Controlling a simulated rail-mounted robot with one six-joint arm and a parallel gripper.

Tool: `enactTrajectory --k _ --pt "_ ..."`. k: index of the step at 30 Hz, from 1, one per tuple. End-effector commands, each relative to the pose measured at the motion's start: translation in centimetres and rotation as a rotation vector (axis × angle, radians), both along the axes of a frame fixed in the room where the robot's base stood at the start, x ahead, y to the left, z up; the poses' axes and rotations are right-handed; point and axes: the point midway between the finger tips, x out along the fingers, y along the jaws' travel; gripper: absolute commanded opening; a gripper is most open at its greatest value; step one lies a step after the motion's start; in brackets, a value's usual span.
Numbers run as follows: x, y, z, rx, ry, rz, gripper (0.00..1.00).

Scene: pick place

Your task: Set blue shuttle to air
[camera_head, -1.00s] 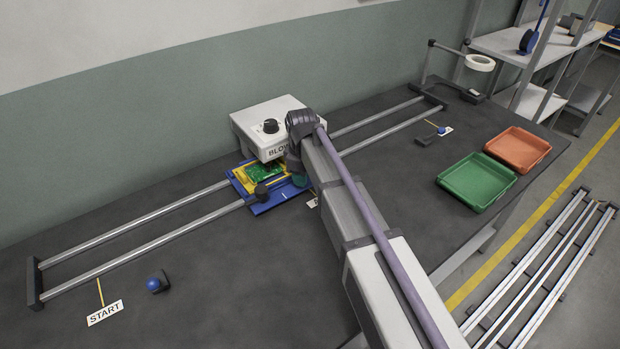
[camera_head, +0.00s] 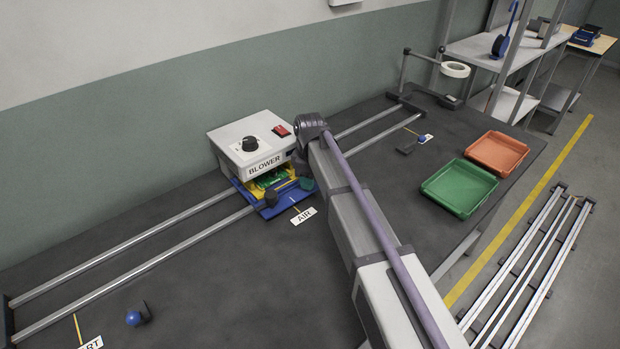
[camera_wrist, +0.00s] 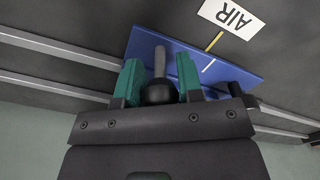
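The blue shuttle (camera_head: 272,211) sits on the two rails, partly beneath the blower (camera_head: 250,150). A yellow holder with a green board (camera_head: 268,180) lies on it, half hidden by the blower. A dark knob (camera_head: 271,199) stands at its left. My gripper (camera_wrist: 158,85) has its teal fingers closed about another dark knob (camera_wrist: 158,94) with a grey stem, right of the shuttle's white mark (camera_wrist: 208,66). One teal finger shows in the head view. The white mark points roughly in line with the yellow pointer of the AIR label (camera_head: 304,216).
The START label (camera_head: 92,343) and a blue ball-ended part (camera_head: 134,318) are at the lower left. Green (camera_head: 460,187) and orange (camera_head: 497,152) trays stand at the right. My arm crosses the table's middle. The left rails (camera_head: 120,250) are bare.

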Motion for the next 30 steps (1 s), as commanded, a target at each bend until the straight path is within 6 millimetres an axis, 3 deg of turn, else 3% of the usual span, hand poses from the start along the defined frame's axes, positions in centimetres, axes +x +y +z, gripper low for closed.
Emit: enactTrajectory --k 7,17,30 --pt "0.0 0.0 0.0 0.0 0.0 0.0 0.58" --pt "0.0 0.0 0.8 0.0 0.0 0.0 0.59" --pt "0.0 0.0 10.4 0.0 0.0 0.0 0.59"
